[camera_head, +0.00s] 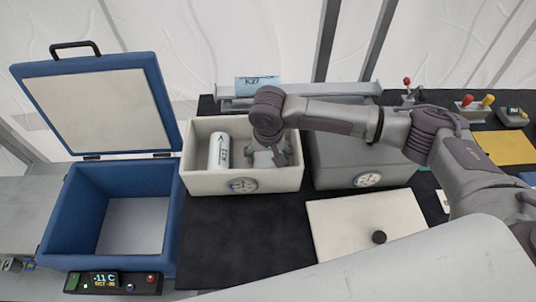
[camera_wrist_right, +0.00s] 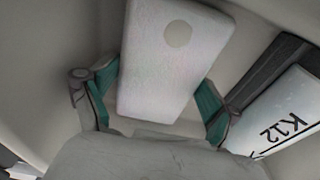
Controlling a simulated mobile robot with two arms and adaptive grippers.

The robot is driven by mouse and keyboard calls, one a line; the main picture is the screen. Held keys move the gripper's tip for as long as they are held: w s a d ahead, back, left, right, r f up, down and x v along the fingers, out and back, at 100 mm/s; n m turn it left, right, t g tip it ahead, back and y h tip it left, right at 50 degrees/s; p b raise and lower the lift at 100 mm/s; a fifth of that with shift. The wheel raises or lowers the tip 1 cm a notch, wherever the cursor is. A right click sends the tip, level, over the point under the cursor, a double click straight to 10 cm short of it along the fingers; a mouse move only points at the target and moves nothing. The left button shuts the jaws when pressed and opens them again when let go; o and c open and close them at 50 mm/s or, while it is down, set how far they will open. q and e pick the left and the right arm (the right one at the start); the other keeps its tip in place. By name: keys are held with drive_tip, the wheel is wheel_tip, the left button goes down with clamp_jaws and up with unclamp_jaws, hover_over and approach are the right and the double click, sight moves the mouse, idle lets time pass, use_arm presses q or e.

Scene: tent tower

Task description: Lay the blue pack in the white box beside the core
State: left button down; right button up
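The white box (camera_head: 204,184) stands open at the middle of the head view, with a round dial on its front. My right gripper (camera_head: 265,152) reaches down into the right part of the box. Between its green-padded fingers is a pale block with a round spot, apparently the pack (camera_wrist_right: 165,65); it looks whitish, not clearly blue. Both fingertips meet its sides. My left gripper is not in view.
An open blue cooler (camera_head: 170,225) stands at the left, lid raised. A grey box (camera_head: 340,165) adjoins on the right. A rack with a K21 label (camera_head: 257,83) is behind. Dark mat is clear before the white box.

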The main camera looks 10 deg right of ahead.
sight(268, 162)
idle(0.3)
wheel_tip(268, 162, up, 12)
drive_tip(key=s+b, duration=0.1)
drive_tip(key=shift+s+a+r, duration=0.15)
drive_tip(key=shift+s, duration=0.1)
idle(0.6)
